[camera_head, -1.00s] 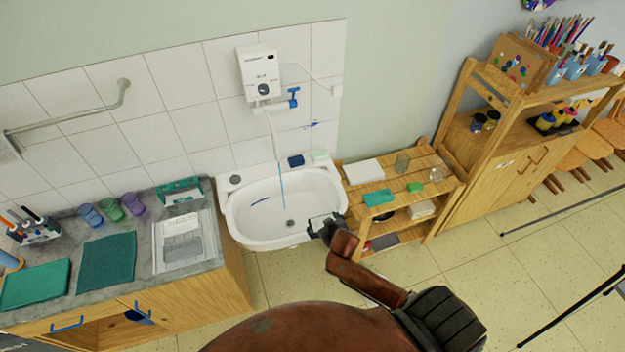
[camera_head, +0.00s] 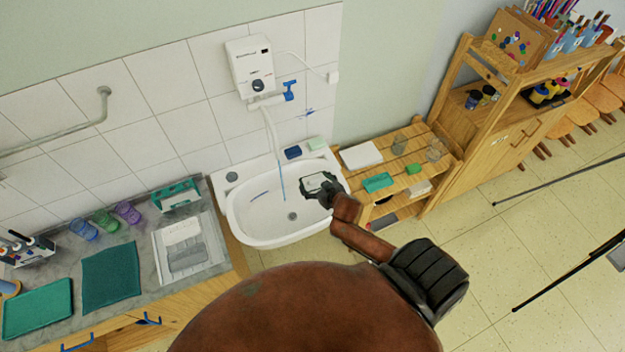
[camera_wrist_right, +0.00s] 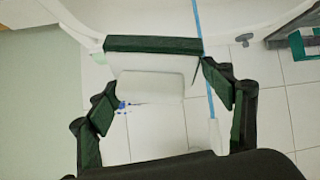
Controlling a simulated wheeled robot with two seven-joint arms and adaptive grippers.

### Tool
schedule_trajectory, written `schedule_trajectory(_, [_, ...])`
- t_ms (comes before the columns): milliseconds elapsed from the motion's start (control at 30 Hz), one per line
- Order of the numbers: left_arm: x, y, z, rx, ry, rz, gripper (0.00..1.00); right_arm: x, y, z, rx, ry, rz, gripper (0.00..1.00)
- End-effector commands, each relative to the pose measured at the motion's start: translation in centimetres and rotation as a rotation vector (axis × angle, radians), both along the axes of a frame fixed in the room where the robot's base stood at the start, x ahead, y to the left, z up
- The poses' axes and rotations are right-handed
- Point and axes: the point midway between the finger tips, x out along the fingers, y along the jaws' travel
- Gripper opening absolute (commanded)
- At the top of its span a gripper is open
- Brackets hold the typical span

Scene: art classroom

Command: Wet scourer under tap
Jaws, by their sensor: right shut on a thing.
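My right gripper (camera_head: 318,184) is shut on the scourer, which shows a pale face and a dark green edge. In the right wrist view the scourer's dark green layer (camera_wrist_right: 153,45) spans between the fingers of the gripper (camera_wrist_right: 160,85). It is over the right side of the white basin (camera_head: 262,236). A thin blue water stream (camera_head: 282,180) runs from the tap spout (camera_head: 271,128) into the basin, left of the gripper. In the wrist view the stream (camera_wrist_right: 209,80) passes close by the scourer; I cannot tell whether they touch. My left gripper is out of view.
A dark blue block (camera_head: 292,153) and a pale green bar (camera_head: 317,143) lie on the basin's back rim. A wooden shelf (camera_head: 409,149) stands close on the right, a grey counter (camera_head: 143,240) on the left.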

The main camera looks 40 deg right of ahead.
Motion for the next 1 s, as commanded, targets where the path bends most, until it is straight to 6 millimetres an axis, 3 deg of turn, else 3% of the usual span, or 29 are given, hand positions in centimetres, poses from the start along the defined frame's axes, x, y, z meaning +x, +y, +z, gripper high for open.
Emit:
schedule_trajectory(200, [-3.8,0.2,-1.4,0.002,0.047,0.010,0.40,1.9,0.5,-0.5,-0.003,-0.002,0.002,0.51])
schedule_trajectory(300, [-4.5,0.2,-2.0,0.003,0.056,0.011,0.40,2.8,0.8,-0.7,-0.002,-0.002,0.003,0.51])
schedule_trajectory(400, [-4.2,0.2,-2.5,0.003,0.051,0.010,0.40,3.7,1.0,-0.9,-0.001,-0.001,0.002,0.51])
schedule_trajectory(700, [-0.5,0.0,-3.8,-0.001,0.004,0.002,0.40,6.4,1.7,-1.5,-0.003,-0.001,0.002,0.51])
schedule_trajectory(1000, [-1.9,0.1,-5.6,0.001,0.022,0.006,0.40,9.1,2.5,-2.1,-0.001,-0.001,0.002,0.51])
